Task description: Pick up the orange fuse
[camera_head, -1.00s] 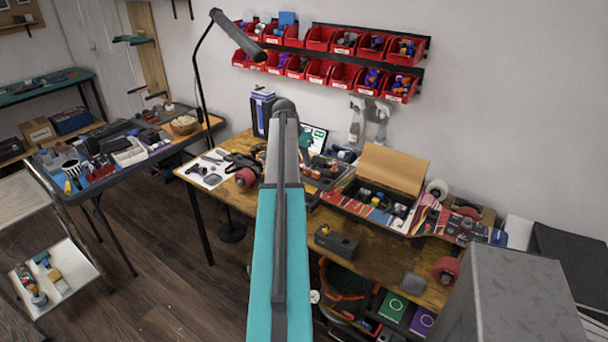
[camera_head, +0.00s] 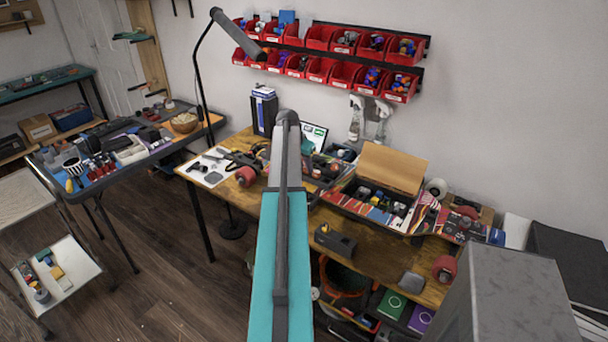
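I cannot make out an orange fuse among the small parts on the wooden workbench (camera_head: 385,262). An open case (camera_head: 392,168) with a raised tan lid holds several small coloured parts, too small to tell apart. My arm stretches from the bottom middle over the bench. Its far end hides part of the bench behind it. My gripper is not visible; it seems hidden behind my arm.
A dark block-shaped holder (camera_head: 335,240) stands near the bench's front edge. Graphic skateboard decks (camera_head: 460,228) lie at the right. A lamp (camera_head: 203,90) rises at the left. Red bins (camera_head: 345,76) hang on the wall. A grey cabinet (camera_head: 515,290) stands at the right front.

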